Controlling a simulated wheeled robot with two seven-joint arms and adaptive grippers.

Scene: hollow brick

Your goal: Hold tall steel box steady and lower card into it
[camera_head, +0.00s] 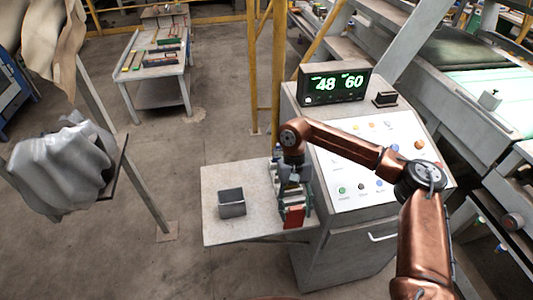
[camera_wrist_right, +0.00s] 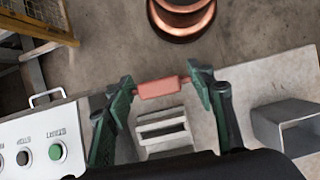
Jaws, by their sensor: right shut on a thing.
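The steel box (camera_head: 232,210) stands on the small grey table, its dark open top facing up. In the right wrist view the box (camera_wrist_right: 272,130) is at the right edge, partly cut off. My right gripper (camera_head: 292,204) is to the right of the box and apart from it. It is shut on the red card (camera_head: 293,217), which also shows between the fingertips (camera_wrist_right: 158,88) in the right wrist view. Whether the card touches anything below is unclear. My left gripper is in neither view, and nothing holds the box.
The grey table (camera_head: 222,178) has bare room around the box. A pale slotted holder (camera_wrist_right: 165,140) sits below my right gripper. A control panel (camera_head: 350,150) with buttons and a green-lit display (camera_head: 335,84) stands to the right. Grey sacks (camera_head: 62,165) are at the left.

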